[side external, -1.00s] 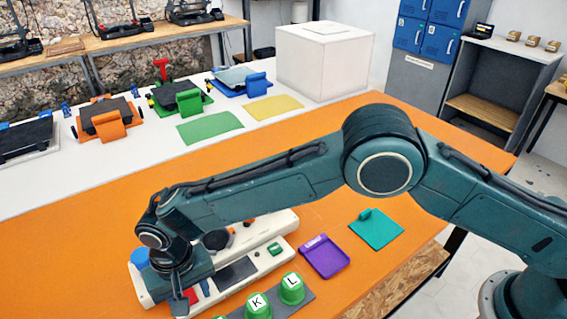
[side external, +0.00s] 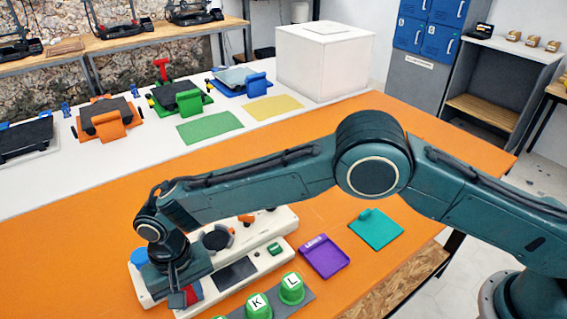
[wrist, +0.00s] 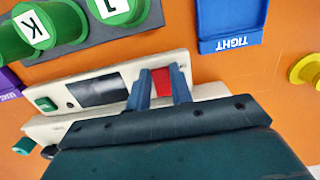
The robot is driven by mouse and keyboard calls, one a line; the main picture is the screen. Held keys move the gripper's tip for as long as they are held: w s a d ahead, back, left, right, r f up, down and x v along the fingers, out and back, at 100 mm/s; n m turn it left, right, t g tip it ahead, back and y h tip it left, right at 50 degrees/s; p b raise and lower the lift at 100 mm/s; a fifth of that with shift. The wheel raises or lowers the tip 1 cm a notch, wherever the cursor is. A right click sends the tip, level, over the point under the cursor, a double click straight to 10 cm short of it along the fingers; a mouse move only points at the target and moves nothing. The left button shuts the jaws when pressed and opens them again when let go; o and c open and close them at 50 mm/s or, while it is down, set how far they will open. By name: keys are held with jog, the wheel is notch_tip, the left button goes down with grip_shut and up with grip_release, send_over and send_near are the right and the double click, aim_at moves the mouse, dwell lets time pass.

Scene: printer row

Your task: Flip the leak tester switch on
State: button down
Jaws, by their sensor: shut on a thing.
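The leak tester is a cream panel (side external: 262,262) at the front of the orange table, with a dark screen (side external: 236,272), a green button (side external: 274,249) and a red switch (side external: 192,294) at its left end. In the wrist view the red switch (wrist: 161,80) stands between the two blue-grey fingers of my gripper (wrist: 161,88). My gripper (side external: 179,297) is shut on the red switch, low over the panel. The base of the switch is hidden by my wrist, and I cannot tell its position.
Green cups marked K (side external: 257,304) and L (side external: 291,288) stand on a dark strip in front of the panel. A second cream unit (side external: 283,220) with knobs lies behind. A purple tray (side external: 325,257) is to the right. A blue TIGHT tray (wrist: 231,22) shows in the wrist view.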

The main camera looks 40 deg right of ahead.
jog(key=shift+a+g, duration=0.35)
jog(key=shift+g, duration=0.45)
jog(key=shift+w+d+r, duration=0.1)
jog(key=shift+w+d, duration=0.05)
jog(key=c, duration=1.3)
grip_release()
jog(key=shift+c, duration=0.2)
jog(key=shift+o, duration=0.5)
jog(key=shift+d, duration=0.1)
jog(key=shift+w, duration=0.1)
jog(key=shift+s, duration=0.2)
jog(key=shift+s+t, duration=0.2)
jog(key=shift+t, duration=0.6)
